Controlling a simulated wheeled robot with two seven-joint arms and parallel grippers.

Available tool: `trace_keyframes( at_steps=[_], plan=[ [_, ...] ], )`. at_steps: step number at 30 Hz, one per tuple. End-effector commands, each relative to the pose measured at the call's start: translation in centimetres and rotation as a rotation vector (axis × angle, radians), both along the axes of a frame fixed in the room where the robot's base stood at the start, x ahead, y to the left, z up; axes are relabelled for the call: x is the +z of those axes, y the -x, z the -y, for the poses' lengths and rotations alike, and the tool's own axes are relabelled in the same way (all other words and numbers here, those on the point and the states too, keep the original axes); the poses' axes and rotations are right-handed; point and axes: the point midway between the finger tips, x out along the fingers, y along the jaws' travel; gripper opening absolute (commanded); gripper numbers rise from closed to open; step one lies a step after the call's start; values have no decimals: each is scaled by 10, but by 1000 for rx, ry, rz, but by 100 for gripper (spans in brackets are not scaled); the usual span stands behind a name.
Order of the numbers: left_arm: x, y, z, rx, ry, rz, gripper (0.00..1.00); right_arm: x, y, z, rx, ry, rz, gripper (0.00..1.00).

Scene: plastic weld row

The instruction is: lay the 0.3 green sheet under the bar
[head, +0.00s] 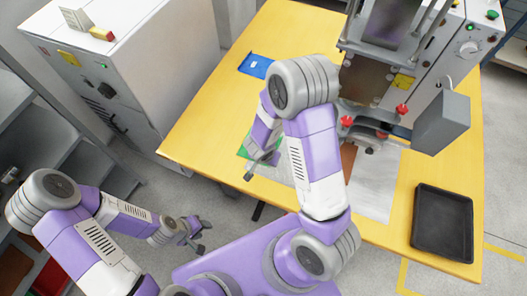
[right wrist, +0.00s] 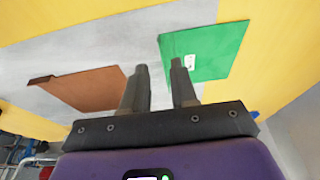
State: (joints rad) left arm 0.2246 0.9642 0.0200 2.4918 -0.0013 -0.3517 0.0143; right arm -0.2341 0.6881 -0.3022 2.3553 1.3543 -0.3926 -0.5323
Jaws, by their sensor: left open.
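The green sheet (right wrist: 207,48), with a small white label, lies flat on the table. In the head view only slivers of green (head: 243,152) show beside my right arm, which hides the rest. My right gripper (right wrist: 158,72) is open, its fingers apart, with one finger overlapping the sheet's near-left edge in the picture; I cannot tell whether they touch. In the head view my right gripper (head: 262,171) is at the table's front edge. The press with the bar (head: 368,140) stands behind my right arm, and the bar is partly hidden. My left gripper (head: 195,235) is open and empty, off the table.
A brown sheet (right wrist: 85,88) lies left of the green one on the grey plate (right wrist: 95,45). A black tray (head: 442,222) is at the right. A grey box (head: 442,124) juts out from the press.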

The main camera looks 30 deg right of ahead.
Motion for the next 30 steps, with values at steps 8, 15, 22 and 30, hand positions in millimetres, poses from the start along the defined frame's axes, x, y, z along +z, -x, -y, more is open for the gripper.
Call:
trace_keyframes(
  at_steps=[8, 15, 22, 30],
  plan=[
    [-24, 0, 0, 1, 0, 1, 43, -24, -4, 5, -3, -1, 1, 28],
    [-49, -1, 0, 1, 0, 1, 43, -47, -9, 10, -2, -1, 1, 28],
    [-61, -1, 0, 0, 0, 1, 43, -66, -13, 15, -1, -1, 0, 28],
    [-65, -1, 0, 0, 0, 1, 43, -74, -15, 17, 0, 0, 0, 28]
  ],
)
